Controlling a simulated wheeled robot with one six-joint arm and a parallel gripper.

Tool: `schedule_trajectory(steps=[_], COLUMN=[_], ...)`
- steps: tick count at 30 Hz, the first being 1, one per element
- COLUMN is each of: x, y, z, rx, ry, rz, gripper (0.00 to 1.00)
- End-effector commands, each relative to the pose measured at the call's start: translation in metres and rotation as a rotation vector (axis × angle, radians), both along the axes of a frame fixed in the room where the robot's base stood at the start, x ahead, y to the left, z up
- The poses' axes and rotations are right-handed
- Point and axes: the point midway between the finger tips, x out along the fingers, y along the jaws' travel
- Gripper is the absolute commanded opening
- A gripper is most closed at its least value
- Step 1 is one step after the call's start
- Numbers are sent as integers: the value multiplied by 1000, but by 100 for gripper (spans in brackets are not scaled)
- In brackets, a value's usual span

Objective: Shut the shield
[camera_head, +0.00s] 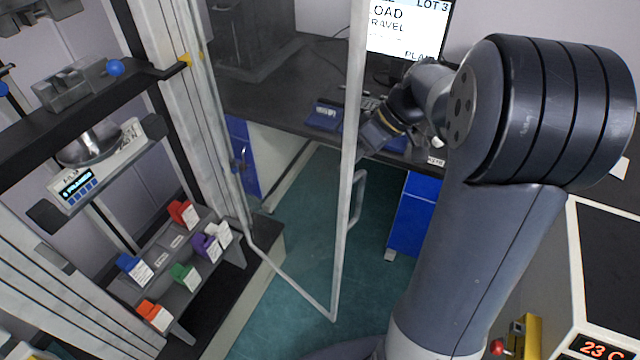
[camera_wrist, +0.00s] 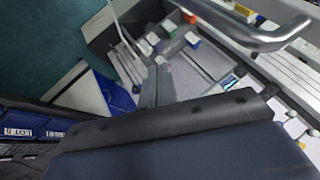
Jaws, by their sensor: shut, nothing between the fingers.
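The shield (camera_head: 300,215) is a clear panel in a pale metal frame. It stands swung open, out from the left machine, with its free upright edge (camera_head: 347,150) in the middle of the head view. A bar handle (camera_head: 357,197) sits on that edge, and a metal bar that looks like this handle crosses the top right of the wrist view (camera_wrist: 250,38). My gripper (camera_head: 368,138) is shut and empty, above the handle and close to the free edge in the picture. I cannot tell whether it touches the frame. Its dark body fills the lower wrist view.
The machine at left holds a balance (camera_head: 98,165) and a rack (camera_head: 180,255) with several coloured blocks. A dark bench (camera_head: 270,95) with a monitor (camera_head: 408,28) stands behind. A white unit with a red display (camera_head: 598,350) is at lower right. Green floor (camera_head: 290,265) lies open below the shield.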

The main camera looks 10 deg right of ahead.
Motion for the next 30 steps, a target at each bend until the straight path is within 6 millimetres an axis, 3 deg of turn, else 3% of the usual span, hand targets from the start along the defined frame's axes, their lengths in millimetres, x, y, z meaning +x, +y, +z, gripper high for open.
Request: schedule_trajectory(steps=[7,15,30], x=[0,-20,-24], y=[33,58,63], z=[-42,-38,-40], rx=[0,-1,-1], ry=[6,2,1], rz=[2,0,0], gripper=[0,0,0])
